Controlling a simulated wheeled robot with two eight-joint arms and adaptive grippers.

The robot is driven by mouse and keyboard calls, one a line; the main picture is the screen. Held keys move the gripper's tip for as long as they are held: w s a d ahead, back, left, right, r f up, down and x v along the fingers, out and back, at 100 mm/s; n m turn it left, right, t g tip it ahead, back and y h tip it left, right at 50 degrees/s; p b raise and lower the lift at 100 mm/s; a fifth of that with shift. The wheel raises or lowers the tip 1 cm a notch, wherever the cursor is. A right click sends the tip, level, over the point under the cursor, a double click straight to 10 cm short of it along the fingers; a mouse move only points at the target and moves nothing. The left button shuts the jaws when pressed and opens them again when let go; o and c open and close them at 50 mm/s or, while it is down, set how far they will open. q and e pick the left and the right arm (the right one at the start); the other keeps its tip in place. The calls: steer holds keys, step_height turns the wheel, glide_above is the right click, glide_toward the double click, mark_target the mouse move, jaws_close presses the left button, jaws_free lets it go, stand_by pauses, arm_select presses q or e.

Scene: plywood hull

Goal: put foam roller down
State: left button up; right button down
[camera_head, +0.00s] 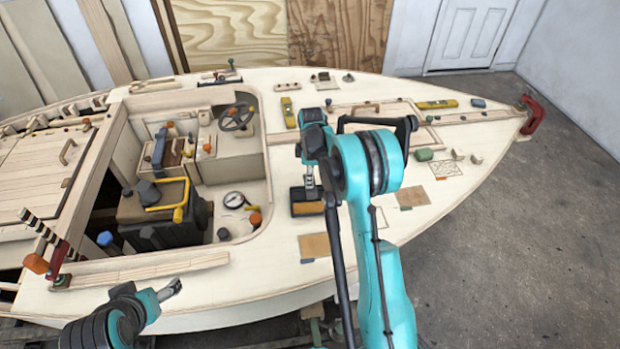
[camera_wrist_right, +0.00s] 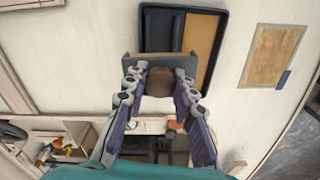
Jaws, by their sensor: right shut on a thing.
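My right gripper (camera_head: 311,188) points down over the deck, just above a small dark tray (camera_head: 296,194) with a tan pad. In the right wrist view, the right gripper (camera_wrist_right: 160,80) is shut on the foam roller, whose brown rounded part (camera_wrist_right: 160,88) shows between the fingers. A grey, tan-edged piece spans the fingertips and overlaps the tray (camera_wrist_right: 221,30); I cannot tell whether it belongs to the roller or touches the tray. The fingers hide much of the roller. My left gripper (camera_head: 170,289) is at the lower left, away from the tray; its finger gap is unclear.
A tan panel (camera_head: 314,245) lies below the tray, and another (camera_head: 412,196) to its right. The cockpit opening (camera_head: 255,165) with a steering wheel (camera_head: 236,117) and a gauge (camera_head: 234,200) is to the left. A red clamp (camera_head: 532,115) grips the bow.

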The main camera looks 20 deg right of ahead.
steer(key=shift+f+b, duration=0.35)
steer(key=shift+f, duration=0.1)
steer(key=c, duration=1.3)
jaws_free()
steer(key=shift+o, duration=0.2)
steer(key=shift+r, duration=0.1)
